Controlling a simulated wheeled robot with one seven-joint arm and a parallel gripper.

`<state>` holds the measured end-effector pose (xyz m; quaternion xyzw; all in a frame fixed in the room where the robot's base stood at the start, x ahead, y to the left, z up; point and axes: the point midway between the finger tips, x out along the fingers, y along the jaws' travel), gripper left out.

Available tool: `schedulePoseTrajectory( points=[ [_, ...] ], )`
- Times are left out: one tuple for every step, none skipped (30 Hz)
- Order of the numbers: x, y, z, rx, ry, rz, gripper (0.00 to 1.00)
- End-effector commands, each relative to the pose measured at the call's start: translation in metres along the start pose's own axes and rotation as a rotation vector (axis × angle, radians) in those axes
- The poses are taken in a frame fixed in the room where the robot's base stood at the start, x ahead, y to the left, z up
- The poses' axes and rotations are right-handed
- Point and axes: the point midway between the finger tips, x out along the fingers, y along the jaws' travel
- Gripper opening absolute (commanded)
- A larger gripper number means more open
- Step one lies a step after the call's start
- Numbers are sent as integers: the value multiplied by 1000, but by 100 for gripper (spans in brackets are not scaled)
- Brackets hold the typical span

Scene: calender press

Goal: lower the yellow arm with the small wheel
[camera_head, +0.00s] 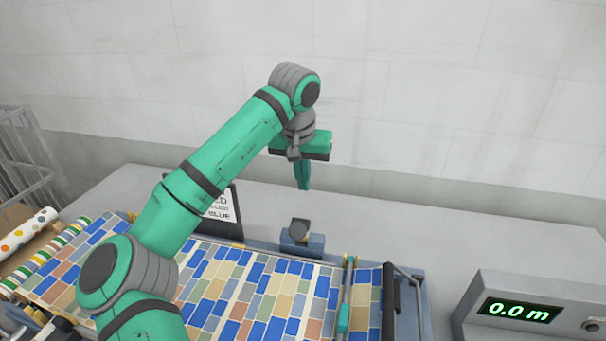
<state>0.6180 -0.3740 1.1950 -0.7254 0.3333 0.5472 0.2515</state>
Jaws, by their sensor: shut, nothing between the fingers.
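My gripper (303,178) hangs fingers down above the grey table, behind the patterned sheet. Its fingers are together and hold nothing. Below it stands a small blue-grey block with a dark round part (299,230) on top, apart from the fingertips. I cannot clearly make out a yellow arm with a small wheel. Small yellow pieces (346,260) show at the far end of a thin crossbar, right of the block. My green arm covers much of the left and middle of the press, so parts there are hidden.
The sheet of coloured blocks (260,295) covers the press bed. A black roller with a grey frame (390,300) stands at its right end. A dark-framed sign (222,215) is partly hidden.

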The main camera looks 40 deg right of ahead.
Motion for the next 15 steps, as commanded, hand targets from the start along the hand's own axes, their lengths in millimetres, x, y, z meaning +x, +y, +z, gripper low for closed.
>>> schedulePoseTrajectory(
  points=[
    [10, 0, 1, 0, -3, 0, 0],
    [16, 0, 0, 0, -2, 0, 0],
    [23, 0, 1, 0, -2, 0, 0],
    [29, 0, 1, 1, -2, 0, 0],
    [34, 0, 0, 1, -2, 0, 0],
    [42, 0, 0, 1, -2, 0, 0],
    [47, 1, 0, 2, -2, 1, 0],
    [52, 1, 0, 2, -2, 1, 0],
    [54, 0, 5, 3, 0, -1, 0],
    [54, 0, 10, 2, 1, -1, 0],
    [55, -1, 15, 3, 1, -2, 0],
    [56, -1, 20, 1, 0, -1, 0],
    [57, -1, 24, 1, 0, -1, 0],
    [58, -1, 27, 1, 0, -1, 0],
    [59, 0, 30, 2, 0, 0, 0]
  ],
)
